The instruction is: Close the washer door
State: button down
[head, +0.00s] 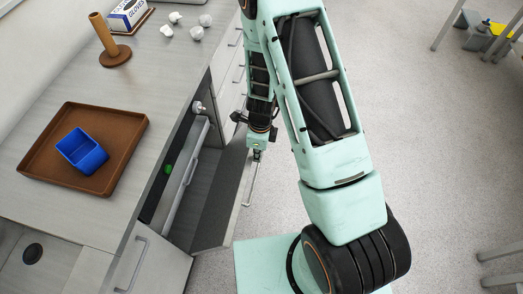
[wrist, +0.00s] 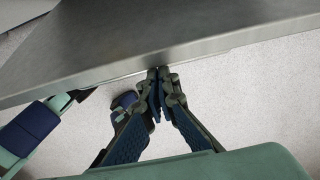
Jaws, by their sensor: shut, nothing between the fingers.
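The washer door (head: 217,198) hangs partly open, tilted out from the front of the counter, with its grey panel showing. A slim bar handle (head: 250,184) shows at its outer side. My gripper (head: 257,154) is at the door's far outer edge, small and partly hidden by my wrist in the head view. In the wrist view, my gripper (wrist: 160,76) has its fingertips together and empty, right at the lower edge of the metal door panel (wrist: 160,35). I cannot tell whether they touch it.
The washer's front with a green light (head: 168,169) sits under the counter. On the counter are a brown tray (head: 48,128) with a blue bin (head: 82,151), a brown peg stand (head: 114,53), a glove box (head: 128,14) and white crumpled pieces (head: 197,33).

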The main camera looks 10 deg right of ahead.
aim_at(248, 155)
jog(key=shift+w+a+r, duration=0.25)
jog(key=shift+a+r, duration=0.1)
jog(key=shift+a, duration=0.3)
jog(key=shift+w+a+r, duration=0.25)
jog(key=shift+a+r, duration=0.05)
jog(key=shift+a, duration=0.3)
jog(key=shift+w+a+r+p, duration=0.1)
jog(key=shift+a+r+p, duration=0.15)
jog(key=shift+p, duration=0.25)
jog(key=w+a+r+p, duration=0.2)
jog(key=a, duration=0.5)
jog(key=w+a+r+p, duration=0.2)
jog(key=w+a+p, duration=0.1)
jog(key=a, duration=0.5)
jog(key=shift+w+r, duration=0.15)
jog(key=shift+d, duration=0.1)
